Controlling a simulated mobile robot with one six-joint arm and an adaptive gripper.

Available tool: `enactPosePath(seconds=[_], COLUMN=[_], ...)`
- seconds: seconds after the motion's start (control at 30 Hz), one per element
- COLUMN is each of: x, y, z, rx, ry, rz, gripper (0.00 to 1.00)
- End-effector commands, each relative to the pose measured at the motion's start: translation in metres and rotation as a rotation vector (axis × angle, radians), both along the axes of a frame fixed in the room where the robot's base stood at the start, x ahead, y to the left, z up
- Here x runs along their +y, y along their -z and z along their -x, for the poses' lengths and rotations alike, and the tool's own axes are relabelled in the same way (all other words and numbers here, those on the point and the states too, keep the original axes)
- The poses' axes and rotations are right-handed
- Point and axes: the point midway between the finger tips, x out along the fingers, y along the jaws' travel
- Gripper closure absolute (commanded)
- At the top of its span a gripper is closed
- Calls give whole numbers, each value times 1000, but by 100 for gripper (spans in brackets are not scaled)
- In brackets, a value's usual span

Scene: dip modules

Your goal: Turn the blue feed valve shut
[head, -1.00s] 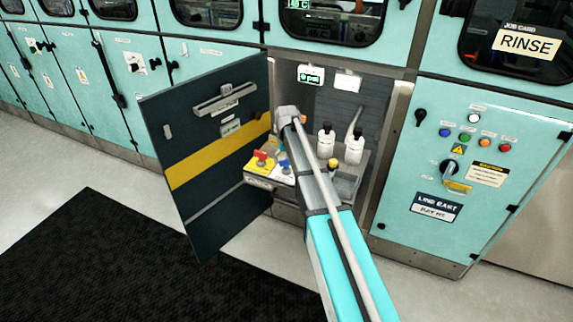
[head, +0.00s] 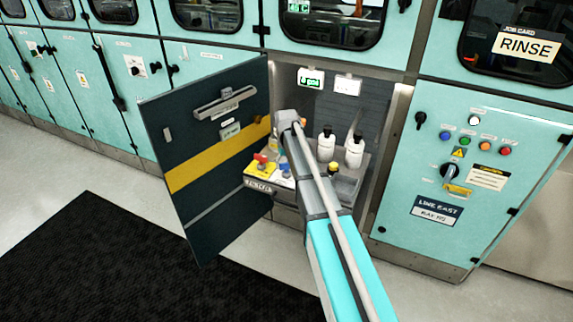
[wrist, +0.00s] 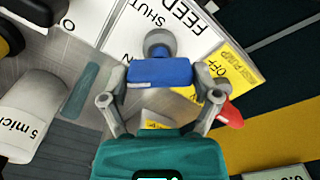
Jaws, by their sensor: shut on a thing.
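In the wrist view, the blue feed valve's handle (wrist: 160,72) lies crosswise between the fingers of my gripper (wrist: 162,82), one finger at each end of it. My gripper is shut on it. A grey round stem end (wrist: 159,44) shows beside the handle. The white label (wrist: 120,40) reads FEED and SHUT; part of it is hidden by the handle. In the head view, the blue valve (head: 286,168) is partly visible on the cabinet shelf, close beside my arm, which hides most of my gripper.
A red handle (wrist: 230,110) with a yellow rinse pump label (wrist: 232,68) sits close to my right finger. White bottles (head: 326,146) stand on the shelf, right of my arm. The dark cabinet door (head: 210,210) hangs open on the left.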

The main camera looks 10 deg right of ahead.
Motion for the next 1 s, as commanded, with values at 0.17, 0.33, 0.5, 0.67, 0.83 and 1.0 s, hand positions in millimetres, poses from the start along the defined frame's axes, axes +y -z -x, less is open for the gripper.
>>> enactPosePath(seconds=[0.17, 0.33, 0.5, 0.67, 0.83, 1.0], x=[0, 0, 0, 0, 0, 0], y=[0, 0, 0, 0, 0, 0], z=[0, 0, 0, 0, 0, 0], rx=[0, 0, 0, 0, 0, 0], ry=[31, 101, 213, 342, 482, 603], rz=[0, 0, 0, 0, 0, 0], gripper=[68, 68, 68, 68, 68, 68])
